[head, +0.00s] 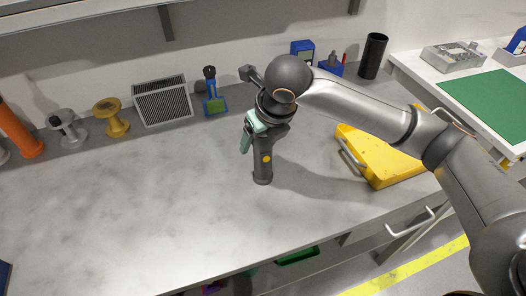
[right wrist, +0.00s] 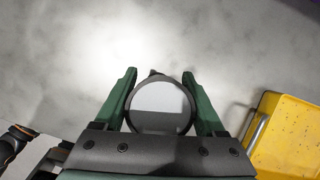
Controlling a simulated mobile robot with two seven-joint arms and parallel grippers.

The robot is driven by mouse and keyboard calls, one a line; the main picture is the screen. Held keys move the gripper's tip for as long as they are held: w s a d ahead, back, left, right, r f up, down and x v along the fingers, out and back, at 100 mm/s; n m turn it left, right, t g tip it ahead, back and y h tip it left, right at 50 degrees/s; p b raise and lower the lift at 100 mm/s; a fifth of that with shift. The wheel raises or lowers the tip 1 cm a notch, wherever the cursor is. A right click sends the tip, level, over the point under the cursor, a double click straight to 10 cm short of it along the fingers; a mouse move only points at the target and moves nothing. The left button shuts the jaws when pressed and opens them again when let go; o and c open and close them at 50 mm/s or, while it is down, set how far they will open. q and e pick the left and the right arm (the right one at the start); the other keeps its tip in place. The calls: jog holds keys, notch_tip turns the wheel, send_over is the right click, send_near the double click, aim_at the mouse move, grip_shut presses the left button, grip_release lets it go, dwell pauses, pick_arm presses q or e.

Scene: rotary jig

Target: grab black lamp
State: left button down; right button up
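The black lamp (head: 263,166), a dark cylinder with an orange button on its side, stands upright on the grey worktop. Its upper part is partly hidden by my right gripper (head: 254,128), which reaches down over it from the right. In the right wrist view the lamp's round pale end (right wrist: 158,107) with a dark rim sits between the two green fingers of my right gripper (right wrist: 160,74). The fingers are on either side, very near its rim; whether they press on it I cannot tell. My left gripper is not in view.
A yellow case (head: 385,157) with a handle lies to the lamp's right. Along the back stand a grey vent box (head: 162,102), spools (head: 110,118), a blue-green tool (head: 213,98) and a black cup (head: 373,56). The worktop (head: 130,200) left of the lamp is clear.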

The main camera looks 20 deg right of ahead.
jog(key=c, duration=1)
jog(key=shift+r, duration=0.1)
